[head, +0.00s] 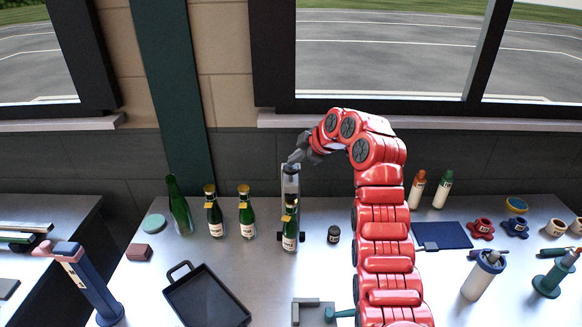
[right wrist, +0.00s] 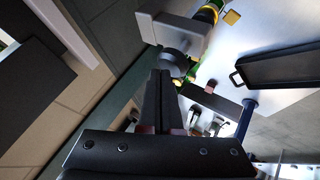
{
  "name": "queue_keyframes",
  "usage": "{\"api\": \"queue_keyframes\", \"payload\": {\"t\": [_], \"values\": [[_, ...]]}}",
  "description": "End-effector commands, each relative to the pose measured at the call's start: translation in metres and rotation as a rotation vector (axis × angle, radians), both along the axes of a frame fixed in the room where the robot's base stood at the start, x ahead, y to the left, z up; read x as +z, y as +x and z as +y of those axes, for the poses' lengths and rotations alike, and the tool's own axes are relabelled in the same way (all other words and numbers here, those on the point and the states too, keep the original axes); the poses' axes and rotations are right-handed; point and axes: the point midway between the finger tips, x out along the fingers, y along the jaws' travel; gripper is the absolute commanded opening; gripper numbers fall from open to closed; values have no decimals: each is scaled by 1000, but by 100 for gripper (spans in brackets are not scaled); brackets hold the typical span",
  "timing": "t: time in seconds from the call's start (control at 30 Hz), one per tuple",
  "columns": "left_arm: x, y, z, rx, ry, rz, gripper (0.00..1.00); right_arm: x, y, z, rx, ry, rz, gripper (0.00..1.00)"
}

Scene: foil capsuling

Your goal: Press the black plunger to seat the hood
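The capsuling stand (head: 284,184) stands on the bench with a green bottle (head: 290,232) at its front. The bottle's hood is too small to make out. The black plunger (head: 291,169) is at the top of the stand; a dark round part that looks like it shows in the right wrist view (right wrist: 173,62), below a grey block. My right gripper (head: 296,157) is just above the plunger, its fingers pointing down at it. In the right wrist view its dark fingers (right wrist: 159,88) lie together with nothing seen between them. I cannot tell whether they touch the plunger. My left gripper is not in view.
Two more green bottles with gold necks (head: 215,215) and a plain green bottle (head: 180,208) stand left of the stand. A black tray (head: 205,298) lies in front. A small dark jar (head: 334,234) is right of the stand. A blue mat (head: 442,234) lies beyond my right arm.

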Motion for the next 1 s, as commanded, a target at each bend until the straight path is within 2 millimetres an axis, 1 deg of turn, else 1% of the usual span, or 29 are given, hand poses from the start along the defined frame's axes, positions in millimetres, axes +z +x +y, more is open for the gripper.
{"api": "queue_keyframes", "payload": {"t": [0.3, 0.43, 0.8, 0.9, 1.0], "values": [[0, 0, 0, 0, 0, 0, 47, 4, 1, 0, -1, 2, -8, 0], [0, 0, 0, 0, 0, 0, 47, 10, 1, 0, -1, 3, -9, 0], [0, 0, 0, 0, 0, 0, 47, 47, 2, 0, -1, 4, -13, 0], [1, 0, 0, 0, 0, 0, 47, 55, 2, 0, -2, 4, -14, 0], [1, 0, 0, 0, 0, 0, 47, 57, 1, 0, -1, 4, -13, 0]]}}
